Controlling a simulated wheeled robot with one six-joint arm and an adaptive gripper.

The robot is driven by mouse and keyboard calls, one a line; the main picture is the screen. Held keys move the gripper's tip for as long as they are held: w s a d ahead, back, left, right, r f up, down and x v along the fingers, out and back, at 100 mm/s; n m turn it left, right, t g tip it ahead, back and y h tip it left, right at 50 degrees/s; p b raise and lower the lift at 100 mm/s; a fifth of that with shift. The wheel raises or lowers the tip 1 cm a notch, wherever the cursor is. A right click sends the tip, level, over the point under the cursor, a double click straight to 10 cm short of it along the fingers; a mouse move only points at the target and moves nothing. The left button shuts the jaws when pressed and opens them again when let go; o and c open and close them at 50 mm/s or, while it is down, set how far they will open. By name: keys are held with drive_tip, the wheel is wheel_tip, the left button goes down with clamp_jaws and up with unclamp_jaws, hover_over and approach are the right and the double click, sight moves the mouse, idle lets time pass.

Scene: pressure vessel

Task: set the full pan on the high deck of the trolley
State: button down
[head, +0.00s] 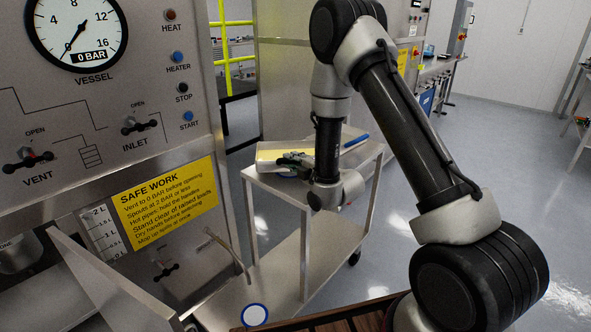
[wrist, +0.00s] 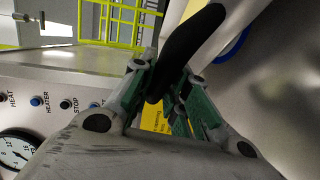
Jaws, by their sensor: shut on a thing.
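The pan (head: 284,150) is a pale tray with yellowish contents, over the left part of the trolley's high deck (head: 366,154). I cannot tell whether its base touches the deck. My gripper (head: 296,163) is at the pan's near side. In the wrist view, its green-padded fingers (wrist: 172,95) are shut on the pan's dark handle (wrist: 190,45). The pan's pale wall (wrist: 212,38) shows beyond the handle. A blue ring on the deck (wrist: 236,46) shows partly beside the pan. My arm hides part of the deck.
The vessel panel (head: 100,130), with a gauge (head: 75,30) reading 0 BAR, stands left of the trolley. A blue rod-like thing (head: 355,140) lies at the deck's back. An open metal door (head: 110,285) is at lower left. The floor (head: 480,135) at right is clear.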

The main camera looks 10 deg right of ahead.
wheel_tip(320, 180, down, 3)
drive_tip(key=shift+f, duration=0.2)
drive_tip(key=c, duration=1.4)
unclamp_jaws()
drive_tip(key=shift+s+d, duration=0.1)
